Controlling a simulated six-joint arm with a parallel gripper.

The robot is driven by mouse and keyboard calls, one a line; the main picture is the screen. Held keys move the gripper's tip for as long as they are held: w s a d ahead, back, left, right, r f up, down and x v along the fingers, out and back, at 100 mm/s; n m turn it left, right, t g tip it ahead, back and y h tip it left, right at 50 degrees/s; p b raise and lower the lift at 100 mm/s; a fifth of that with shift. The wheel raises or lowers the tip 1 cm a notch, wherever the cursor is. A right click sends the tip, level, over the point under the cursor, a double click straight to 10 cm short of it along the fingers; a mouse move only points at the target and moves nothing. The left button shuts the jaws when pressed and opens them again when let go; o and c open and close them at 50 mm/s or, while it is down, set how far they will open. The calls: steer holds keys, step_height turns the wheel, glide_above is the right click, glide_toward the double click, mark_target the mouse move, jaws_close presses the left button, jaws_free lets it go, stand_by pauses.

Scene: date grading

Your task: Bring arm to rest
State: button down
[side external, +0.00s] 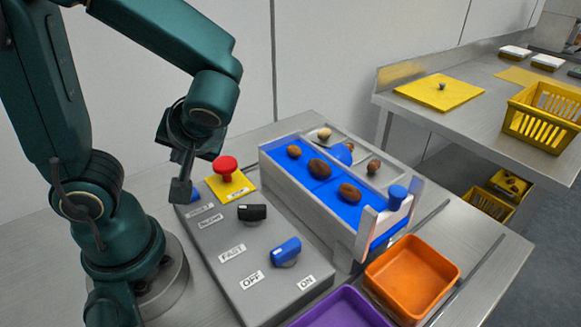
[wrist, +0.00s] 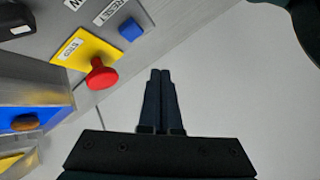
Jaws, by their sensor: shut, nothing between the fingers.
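My dark gripper (side external: 180,192) points down over the far left end of the grey control panel (side external: 215,255), left of the red mushroom button (side external: 225,166). Its fingers are together and empty in the wrist view (wrist: 161,76). A blue square button (side external: 195,196) is partly hidden behind the fingertips in the side view. In the wrist view the blue button (wrist: 131,29) and the red button (wrist: 102,74) lie left of the fingers, apart from them.
The panel carries a black knob (side external: 252,212) and a blue knob (side external: 286,250). Several dates lie on the blue belt (side external: 325,190). An orange bin (side external: 411,278) and a purple bin (side external: 340,309) stand in front. A yellow crate (side external: 543,120) sits on the back table.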

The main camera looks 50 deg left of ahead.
steer(key=shift+a+r+n, duration=0.15)
steer(key=shift+r+n, duration=0.05)
steer(key=shift+n, duration=0.1)
steer(key=shift+s+r+n+h, duration=0.15)
steer(key=shift+s+n+h, duration=0.15)
steer(key=shift+n+h, duration=0.1)
steer(key=w+d+r+m+t+h, duration=0.1)
steer(key=w+d+m+t+h, duration=0.1)
steer(key=d+m+t+h, duration=0.1)
steer(key=w+d+r+m+t+h, duration=0.1)
steer(key=d+m+t+h, duration=0.2)
steer(key=d+m+h, duration=0.2)
steer(key=shift+w+d+r+m+t, duration=0.3)
steer(key=shift+w+d+r+m, duration=0.1)
steer(key=shift+d+m, duration=1.45)
